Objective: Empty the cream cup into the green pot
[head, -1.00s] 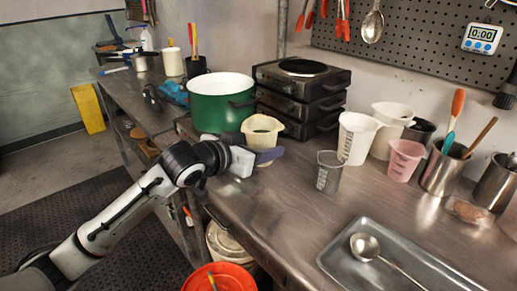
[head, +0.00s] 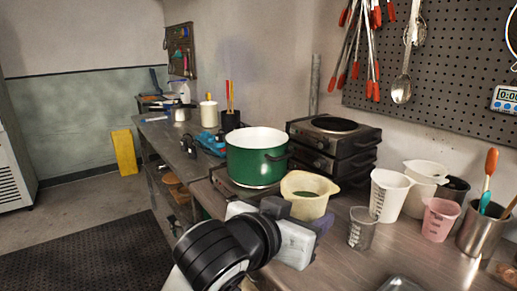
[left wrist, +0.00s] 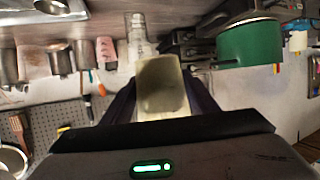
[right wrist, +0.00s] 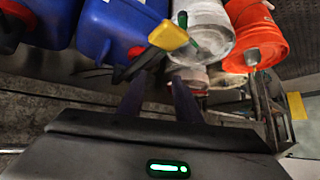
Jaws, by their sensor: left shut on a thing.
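The cream cup (head: 309,193) is a pale cup with a wide mouth, in front of and to the right of the green pot. Its inside looks greenish. My left gripper (head: 303,222) is shut on it; the cup also shows between the fingers in the left wrist view (left wrist: 161,86). My right gripper (right wrist: 157,95) is open and empty, low near floor containers.
Stacked hot plates (head: 333,150) stand right of the pot. A clear beaker (head: 362,230), white jugs (head: 388,195) and a pink cup (head: 439,218) stand farther right. Blue containers (right wrist: 115,28) and an orange bucket (right wrist: 257,35) are near my right gripper.

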